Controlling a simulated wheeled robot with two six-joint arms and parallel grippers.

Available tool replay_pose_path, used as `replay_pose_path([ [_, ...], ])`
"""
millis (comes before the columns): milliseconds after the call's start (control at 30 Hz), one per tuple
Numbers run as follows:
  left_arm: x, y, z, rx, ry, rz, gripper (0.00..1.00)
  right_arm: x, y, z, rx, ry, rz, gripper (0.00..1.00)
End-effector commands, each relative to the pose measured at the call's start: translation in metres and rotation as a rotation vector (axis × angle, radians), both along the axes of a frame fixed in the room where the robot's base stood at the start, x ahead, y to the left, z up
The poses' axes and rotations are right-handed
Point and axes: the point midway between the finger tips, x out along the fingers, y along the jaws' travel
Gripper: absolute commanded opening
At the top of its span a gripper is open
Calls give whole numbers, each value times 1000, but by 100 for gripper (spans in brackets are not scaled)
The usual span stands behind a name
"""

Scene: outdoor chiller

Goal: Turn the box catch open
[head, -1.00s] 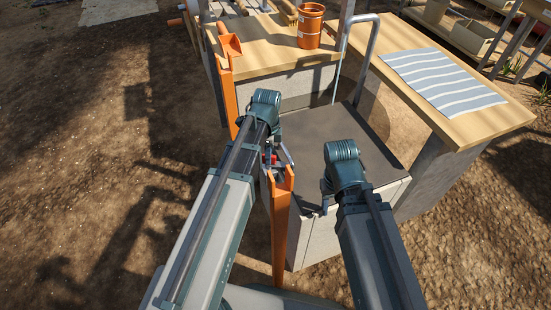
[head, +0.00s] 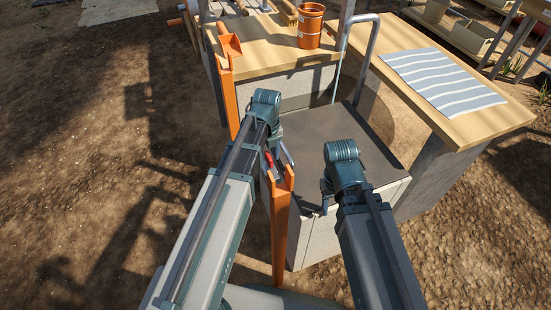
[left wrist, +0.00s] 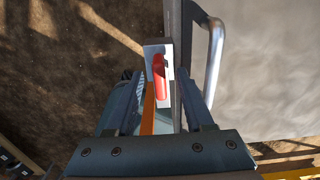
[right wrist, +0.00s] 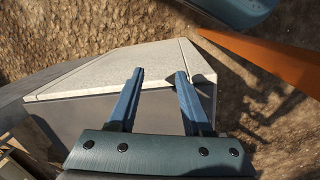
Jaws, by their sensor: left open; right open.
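The red catch (left wrist: 159,72) sits on a small pale plate in the left wrist view, with its lever lengthwise in the picture. It also shows as a small red piece in the head view (head: 268,162), partly hidden by my left arm. My left gripper (left wrist: 161,82) is open, with one finger on each side of the catch. I cannot tell whether the fingers touch it. The box (head: 322,130) has a dark flat top and pale sides. My right gripper (right wrist: 160,74) is open and empty over a pale corner of the box.
An orange post (head: 280,225) with a forked top stands close to my left gripper. A bent metal tube (head: 365,50) rises behind the box. A wooden counter (head: 400,75) carries a striped cloth (head: 444,80), and an orange bucket (head: 310,27) stands further back.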

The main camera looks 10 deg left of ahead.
Motion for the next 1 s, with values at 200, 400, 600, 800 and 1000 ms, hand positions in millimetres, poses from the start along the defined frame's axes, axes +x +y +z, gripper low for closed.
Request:
replay_pose_path([
  [200, 0, 0, 0, 0, 0, 1, 82, 0, 0, 0, 0, 0, 0, 50],
  [400, 0, 0, 0, 0, 0, 1, 82, 0, 0, 0, 0, 0, 0, 50],
  [600, 0, 0, 8, 0, 0, 1, 82, 0, 0, 8, 0, 0, 0, 50],
  [800, 0, 0, 31, 0, 0, 1, 82, 0, 0, 31, 1, 0, 0, 50],
  [1000, 0, 0, 54, 0, 0, 1, 82, 0, 0, 54, 1, 0, 0, 50],
])
